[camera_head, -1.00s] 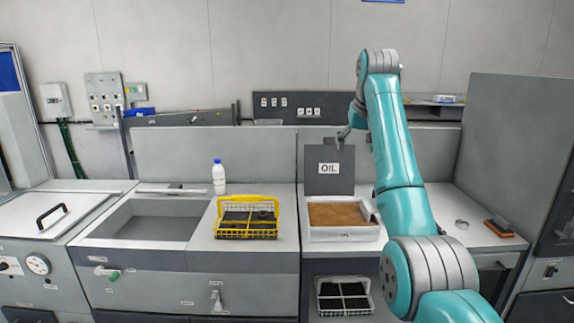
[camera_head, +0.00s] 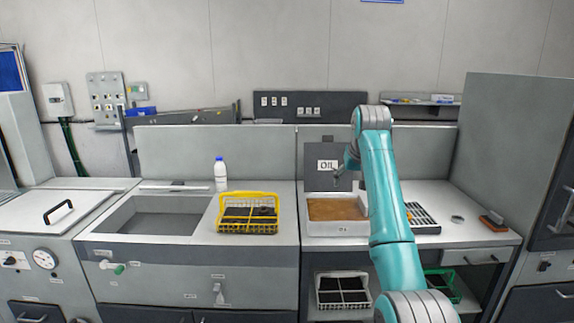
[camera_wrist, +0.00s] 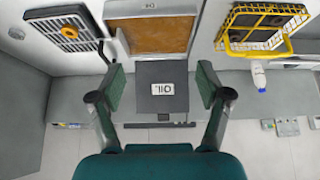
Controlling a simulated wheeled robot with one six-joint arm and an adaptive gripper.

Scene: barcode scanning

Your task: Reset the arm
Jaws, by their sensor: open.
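My gripper (camera_wrist: 160,90) is open and empty in the wrist view, its two green-padded fingers wide apart. The grey panel marked OIL (camera_wrist: 165,103) shows between the fingers. In the head view my gripper (camera_head: 345,180) is at the end of the teal arm, partly hidden by it, in front of the OIL panel (camera_head: 318,166). It is above the white tray of brown oil (camera_head: 334,230), touching nothing that I can see.
A yellow basket (camera_head: 247,227) with dark parts stands left of the oil tray, with a white bottle (camera_head: 220,175) behind it. A black grate (camera_head: 424,217) lies right of my arm. A white crate (camera_head: 342,306) and a green crate (camera_head: 442,288) are below the counter.

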